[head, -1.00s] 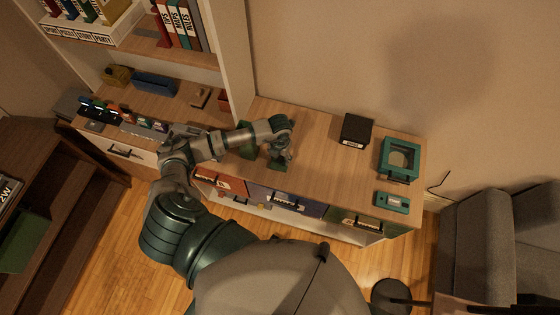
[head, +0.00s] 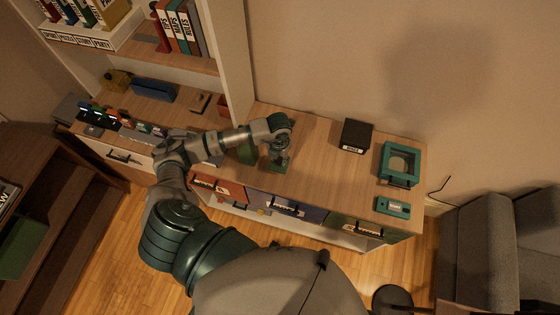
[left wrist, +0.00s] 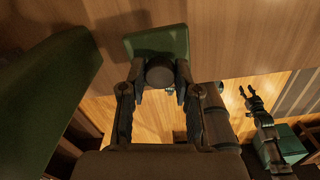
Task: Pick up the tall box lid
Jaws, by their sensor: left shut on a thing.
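The green lid (head: 279,167) shows at the front of the wooden cabinet top, under my left gripper (head: 281,155). In the left wrist view it is a green square plate (left wrist: 158,42) with a dark round knob (left wrist: 160,72). My left gripper (left wrist: 158,88) is shut on the knob, one finger on each side. I cannot tell whether the lid touches the cabinet top. The tall green box (head: 248,153) stands just left of the gripper, partly hidden by my arm. It fills the left of the left wrist view (left wrist: 40,95). A dark claw-like part at right there may be my right gripper (left wrist: 258,98).
A black box (head: 356,135), a teal frame-like box (head: 400,163) and a small teal device (head: 393,207) stand on the right of the cabinet top. A shelf upright (head: 229,60) rises behind my left arm. The cabinet top between gripper and black box is clear.

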